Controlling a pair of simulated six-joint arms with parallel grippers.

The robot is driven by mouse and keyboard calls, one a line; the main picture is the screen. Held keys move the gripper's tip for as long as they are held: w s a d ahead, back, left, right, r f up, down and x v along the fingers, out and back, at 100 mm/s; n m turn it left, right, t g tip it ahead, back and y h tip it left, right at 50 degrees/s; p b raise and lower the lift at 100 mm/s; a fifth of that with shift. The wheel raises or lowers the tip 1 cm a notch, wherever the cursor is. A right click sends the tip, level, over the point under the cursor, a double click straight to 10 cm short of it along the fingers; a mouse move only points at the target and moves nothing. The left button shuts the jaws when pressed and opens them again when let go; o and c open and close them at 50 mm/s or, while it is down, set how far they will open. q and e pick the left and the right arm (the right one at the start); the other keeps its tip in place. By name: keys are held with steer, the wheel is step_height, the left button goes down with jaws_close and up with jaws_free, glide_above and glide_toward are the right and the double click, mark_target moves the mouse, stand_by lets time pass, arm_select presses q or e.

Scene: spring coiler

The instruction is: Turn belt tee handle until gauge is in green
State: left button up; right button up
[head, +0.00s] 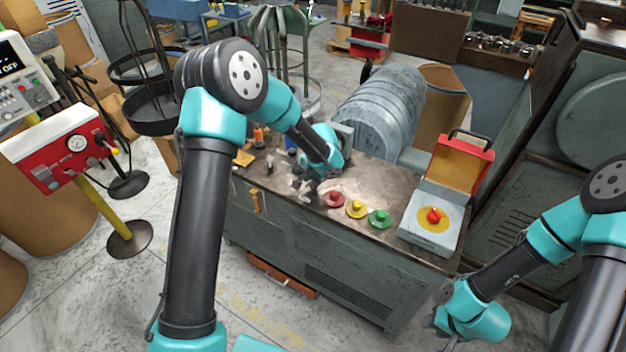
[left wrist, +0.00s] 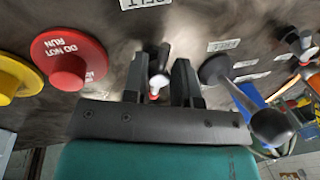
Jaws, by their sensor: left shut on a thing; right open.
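My left gripper (head: 308,188) is over the left part of the bench top, its fingers hard to make out in the head view. In the left wrist view, its two dark fingers (left wrist: 160,85) are shut around a small handle with a metal bar and a red-and-white tip, the belt tee handle (left wrist: 158,68). A partly cut-off white label lies just beyond it. My right gripper (head: 442,318) hangs open and empty at the lower right, away from the bench. A round white gauge (head: 77,143) sits on a red box at left; its needle and colours are too small to read.
Red (head: 333,199), yellow (head: 356,208) and green (head: 379,218) buttons line the bench front. A grey box with a red knob (head: 434,215) stands at the right end. In the left wrist view, a black ball-ended lever (left wrist: 268,125) is close beside the gripper.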

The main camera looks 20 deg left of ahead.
arm_select(q)
steer(key=m, duration=0.4)
steer(key=shift+a+t+h, duration=0.2)
steer(key=shift+t+h, duration=0.1)
steer(key=m, duration=0.4)
steer(key=shift+w+a+h, duration=0.1)
steer(key=shift+w+h, duration=0.05)
steer(key=shift+h, duration=0.15)
steer(key=m, duration=0.4)
steer(key=shift+w+a+t+h, duration=0.1)
steer(key=shift+w+t+h, duration=0.1)
steer(key=shift+t+h, duration=0.15)
steer(key=shift+w+m+h, duration=0.15)
steer(key=shift+m+h, duration=0.3)
steer(key=shift+m, duration=1.95)
steer(key=o, duration=0.8)
